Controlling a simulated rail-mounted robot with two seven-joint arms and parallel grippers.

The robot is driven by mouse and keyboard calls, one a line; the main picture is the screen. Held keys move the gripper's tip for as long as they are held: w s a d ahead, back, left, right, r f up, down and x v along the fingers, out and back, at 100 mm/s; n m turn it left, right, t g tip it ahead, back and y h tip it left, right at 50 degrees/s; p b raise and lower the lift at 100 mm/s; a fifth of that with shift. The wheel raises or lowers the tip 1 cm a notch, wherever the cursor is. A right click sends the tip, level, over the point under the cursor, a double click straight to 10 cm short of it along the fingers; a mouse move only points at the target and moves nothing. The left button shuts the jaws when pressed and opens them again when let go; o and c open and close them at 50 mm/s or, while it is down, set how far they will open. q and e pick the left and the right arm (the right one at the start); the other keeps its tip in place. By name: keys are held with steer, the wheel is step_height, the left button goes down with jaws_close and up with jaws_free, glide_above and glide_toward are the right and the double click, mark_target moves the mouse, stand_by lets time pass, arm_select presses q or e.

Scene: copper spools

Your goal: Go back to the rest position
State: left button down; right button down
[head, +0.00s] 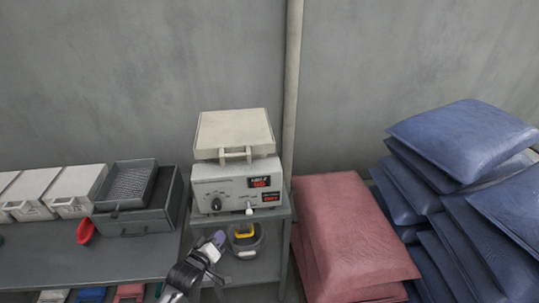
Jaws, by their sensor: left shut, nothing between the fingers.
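My left gripper (216,242) is at the lower middle of the head view, on an arm that comes up from the bottom edge. Its fingers are shut and I see nothing held between them. It appears in front of the small grey stand (278,215), below and left of the knob of a grey machine (225,185). I cannot tell whether it touches the stand. My right gripper is not in view.
The machine has red displays and a beige top (235,130). A dark container with something yellow (243,231) sits on the stand's lower shelf. Left is a bench (90,262) with white bins, dark trays and a red scoop (86,231). Red sacks (350,230) and blue sacks (460,135) fill the right.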

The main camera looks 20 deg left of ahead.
arm_select(q)
steer(key=s+d+r+m+g+y, duration=0.1)
steer(key=s+d+m+g, duration=0.35)
steer(key=s, duration=0.75)
steer(key=s+d+r+m+g, duration=0.1)
steer(key=s+d+m+g, duration=0.4)
steer(key=s, duration=0.6)
steer(key=s+d+f+g, duration=0.1)
steer(key=s+f, duration=0.2)
steer(key=s, duration=0.3)
steer(key=s+f+g, duration=0.2)
steer(key=s+f, duration=0.2)
steer(key=s, duration=0.2)
step_height(320, 180, up, 20)
steer(key=p, duration=2)
steer(key=shift+s+r, duration=0.15)
steer(key=shift+s, duration=0.1)
